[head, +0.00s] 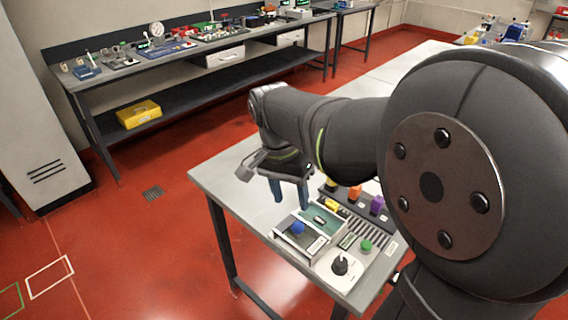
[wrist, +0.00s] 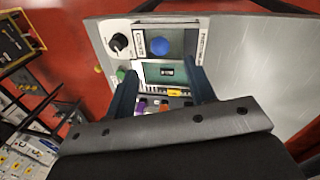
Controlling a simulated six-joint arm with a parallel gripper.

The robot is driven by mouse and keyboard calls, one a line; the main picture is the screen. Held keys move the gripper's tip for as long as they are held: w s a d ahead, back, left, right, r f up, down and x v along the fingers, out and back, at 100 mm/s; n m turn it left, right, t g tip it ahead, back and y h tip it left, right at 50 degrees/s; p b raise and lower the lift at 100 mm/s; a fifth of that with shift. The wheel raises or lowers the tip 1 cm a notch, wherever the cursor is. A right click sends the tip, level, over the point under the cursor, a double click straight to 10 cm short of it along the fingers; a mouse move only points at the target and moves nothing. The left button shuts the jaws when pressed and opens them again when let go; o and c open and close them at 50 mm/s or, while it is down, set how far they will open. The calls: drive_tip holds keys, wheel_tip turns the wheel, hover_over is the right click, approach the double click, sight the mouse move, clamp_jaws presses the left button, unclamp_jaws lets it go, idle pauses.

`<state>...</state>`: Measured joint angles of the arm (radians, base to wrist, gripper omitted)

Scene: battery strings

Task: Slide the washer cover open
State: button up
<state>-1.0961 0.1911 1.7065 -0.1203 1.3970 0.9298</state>
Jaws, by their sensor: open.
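My gripper (head: 290,201) is open and empty. Its two blue fingers point down above the left part of the device panel in the head view. In the wrist view the fingers stand either side of a green-faced window (wrist: 152,73), with a small dark label and a yellow piece near it. A round blue knob (head: 297,228) sits on a grey plate beside this window; the knob also shows in the wrist view (wrist: 159,46), beyond the fingertips. I cannot read which part is labelled as the washer cover. The fingers appear apart from the knob.
A black dial (head: 340,264) and a green button (head: 365,246) are beside the knob. Orange (head: 355,192) and purple (head: 377,205) blocks stand behind. The grey table (head: 222,178) is bare to the left. A cluttered bench stands behind.

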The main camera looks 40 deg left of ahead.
sight(296, 223)
wheel_tip(296, 223, up, 9)
drive_tip(key=a, duration=0.1)
drive_tip(key=shift+s+a, duration=0.2)
drive_tip(key=shift+a, duration=0.15)
drive_tip(key=shift+f, duration=0.2)
drive_tip(key=d+f, duration=0.1)
drive_tip(key=f, duration=0.4)
drive_tip(key=d+f, duration=0.1)
drive_tip(key=f, duration=0.5)
drive_tip(key=w+d+f, duration=0.1)
drive_tip(key=f, duration=0.5)
drive_tip(key=shift+d, duration=0.2)
drive_tip(key=shift+r, duration=0.1)
